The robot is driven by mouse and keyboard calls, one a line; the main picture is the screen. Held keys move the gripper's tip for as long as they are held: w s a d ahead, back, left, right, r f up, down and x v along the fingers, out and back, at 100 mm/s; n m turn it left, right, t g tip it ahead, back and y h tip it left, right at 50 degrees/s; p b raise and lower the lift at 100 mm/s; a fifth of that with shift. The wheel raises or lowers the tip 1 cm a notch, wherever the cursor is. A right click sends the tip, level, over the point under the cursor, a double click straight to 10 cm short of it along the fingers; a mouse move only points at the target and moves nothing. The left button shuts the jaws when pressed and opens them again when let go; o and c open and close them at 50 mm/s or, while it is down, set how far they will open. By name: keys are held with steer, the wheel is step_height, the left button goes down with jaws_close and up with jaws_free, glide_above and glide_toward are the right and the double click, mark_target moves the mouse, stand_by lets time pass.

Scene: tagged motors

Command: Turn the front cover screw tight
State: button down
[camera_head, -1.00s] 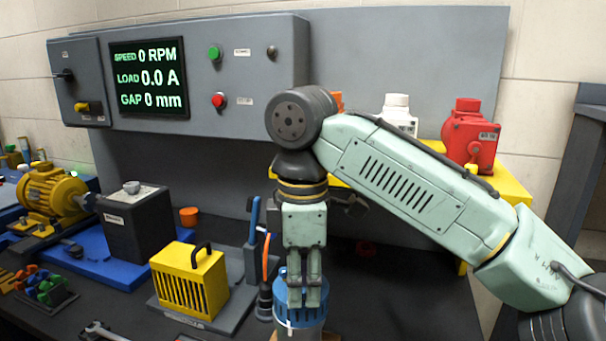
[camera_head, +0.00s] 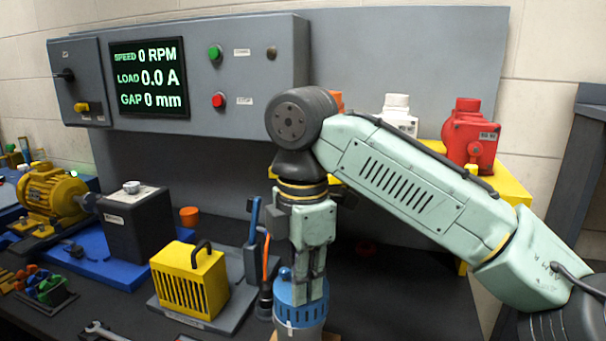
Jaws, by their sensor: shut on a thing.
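A blue slotted cover (camera_head: 288,316) sits on top of a grey cylindrical motor body at the bottom centre, partly cut off by the frame edge. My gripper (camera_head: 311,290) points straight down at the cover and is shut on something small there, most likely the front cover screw. The fingers hide that screw, so its seating cannot be seen. A small blue knob (camera_head: 284,273) stands on the cover just left of my fingers.
A yellow vented box (camera_head: 188,285) with a black handle stands left of the cover.

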stand_by(0.4)
steer(key=m, duration=0.5)
steer(key=shift+m, duration=0.4)
steer(key=m, duration=0.5)
steer(key=c, duration=1.7)
jaws_free()
